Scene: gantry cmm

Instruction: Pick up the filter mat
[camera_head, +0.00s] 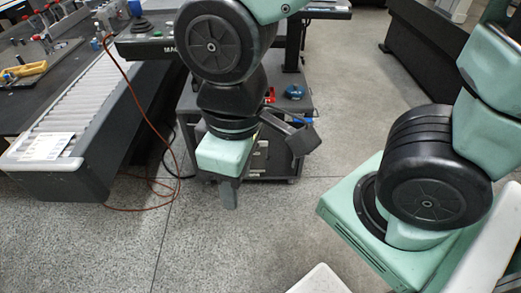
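I cannot make out a filter mat for certain in the head view. My gripper (229,196) points down in front of a dark cart, above the grey floor. Nothing is visibly held below the fingertip. My arm hides part of the cart top (301,103).
On the cart are a blue ring-shaped item (294,91) and a red item (269,95). A roller conveyor (93,96) with a white printed sheet (45,146) stands left. A red-brown cable (137,105) trails onto the floor. Open floor (345,80) lies right of the cart.

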